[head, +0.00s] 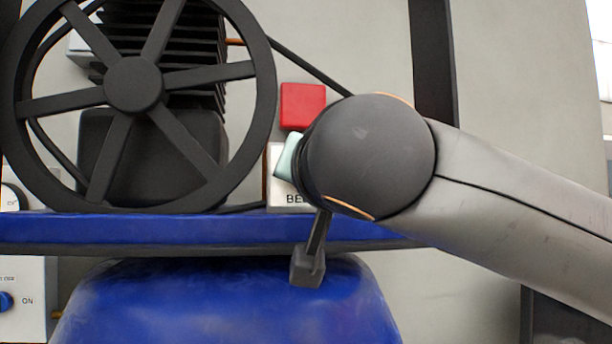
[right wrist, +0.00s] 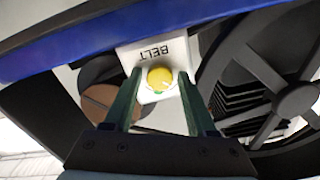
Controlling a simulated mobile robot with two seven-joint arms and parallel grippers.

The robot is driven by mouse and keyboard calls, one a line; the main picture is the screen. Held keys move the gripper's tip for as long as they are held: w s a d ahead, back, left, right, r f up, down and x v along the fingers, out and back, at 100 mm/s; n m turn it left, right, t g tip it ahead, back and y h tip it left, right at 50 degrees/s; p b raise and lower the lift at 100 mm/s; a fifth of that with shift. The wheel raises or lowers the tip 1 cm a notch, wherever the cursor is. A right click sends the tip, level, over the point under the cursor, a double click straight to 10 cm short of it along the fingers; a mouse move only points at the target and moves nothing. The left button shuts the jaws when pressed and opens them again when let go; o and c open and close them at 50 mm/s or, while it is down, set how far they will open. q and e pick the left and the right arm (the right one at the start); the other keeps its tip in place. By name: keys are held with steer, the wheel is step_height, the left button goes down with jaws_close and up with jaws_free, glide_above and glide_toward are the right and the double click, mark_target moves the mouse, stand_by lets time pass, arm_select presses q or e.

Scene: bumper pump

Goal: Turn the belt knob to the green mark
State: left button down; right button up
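The belt knob (right wrist: 160,78) is a round yellow knob on a white panel (right wrist: 125,52) lettered BELT, upside down in the right wrist view. My right gripper (right wrist: 160,74) is open, with one dark green finger on each side of the knob and a visible gap on both sides. In the head view my right arm's round wrist covers the knob; only part of the BELT panel (head: 290,199) shows. A pale green piece (head: 287,157) pokes out left of the wrist; I cannot tell what it is. My left gripper is in neither view.
A large black spoked flywheel (head: 133,85) stands left of the panel. A red block (head: 303,106) sits just above it. A blue shelf (head: 120,232) runs below, over a blue tank (head: 230,305). A blue ON knob (head: 5,301) is at the lower left.

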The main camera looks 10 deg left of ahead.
jaws_close()
